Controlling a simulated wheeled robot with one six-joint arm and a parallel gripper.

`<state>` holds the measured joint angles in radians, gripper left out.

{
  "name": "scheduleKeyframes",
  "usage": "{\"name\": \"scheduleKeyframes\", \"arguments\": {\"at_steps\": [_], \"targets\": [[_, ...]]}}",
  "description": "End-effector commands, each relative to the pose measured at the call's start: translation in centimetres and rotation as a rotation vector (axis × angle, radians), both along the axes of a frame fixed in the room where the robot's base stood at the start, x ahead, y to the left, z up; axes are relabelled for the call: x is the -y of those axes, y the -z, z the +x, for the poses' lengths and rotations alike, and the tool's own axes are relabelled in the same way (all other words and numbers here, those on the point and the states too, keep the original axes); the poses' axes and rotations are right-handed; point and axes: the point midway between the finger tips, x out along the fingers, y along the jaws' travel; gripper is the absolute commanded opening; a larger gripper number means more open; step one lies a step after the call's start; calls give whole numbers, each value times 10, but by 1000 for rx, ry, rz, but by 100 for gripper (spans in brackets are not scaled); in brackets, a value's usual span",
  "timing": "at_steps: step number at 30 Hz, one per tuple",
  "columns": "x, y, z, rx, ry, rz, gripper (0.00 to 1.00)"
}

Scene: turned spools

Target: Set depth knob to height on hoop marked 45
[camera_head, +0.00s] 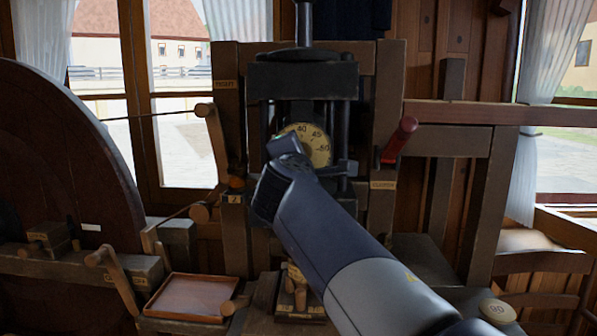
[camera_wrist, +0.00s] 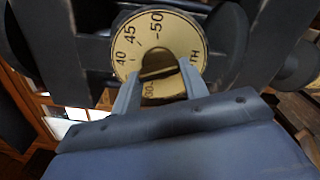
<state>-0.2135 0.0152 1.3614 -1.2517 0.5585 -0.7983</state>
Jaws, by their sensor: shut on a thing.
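The depth dial is a round yellow plate (camera_head: 320,150) on the front of the dark machine head, partly hidden by my arm. In the wrist view the dial's marked hoop (camera_wrist: 195,38) shows 40, 45 and 50, and letters ending in TH at the right. The brass knob (camera_wrist: 158,70) sits at its centre. My gripper (camera_wrist: 160,85) has its two fingers either side of the knob, shut on it. In the head view my gripper (camera_head: 288,148) reaches the dial's lower left. I cannot tell which mark the knob points to.
A red-handled lever (camera_head: 399,140) stands right of the machine head, and a wooden handle (camera_head: 212,135) stands left. A shallow tray (camera_head: 150,306) lies at the lower left beside a large dark wheel (camera_head: 60,160). A round piece marked 90 (camera_head: 497,310) lies at the lower right.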

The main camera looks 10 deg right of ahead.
Motion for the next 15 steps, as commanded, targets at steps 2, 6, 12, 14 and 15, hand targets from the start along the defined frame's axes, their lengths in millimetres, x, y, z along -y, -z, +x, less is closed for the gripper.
{"name": "scheduleKeyframes", "arguments": {"at_steps": [2, 6, 12, 14, 15], "targets": [[0, 5, 0, 23, 0, 69, 19], [0, 4, 0, 63, 1, 196, 19], [0, 4, 1, 121, 1, 376, 19], [0, 4, 1, 138, 2, 430, 19], [0, 3, 0, 151, 1, 466, 19]]}}
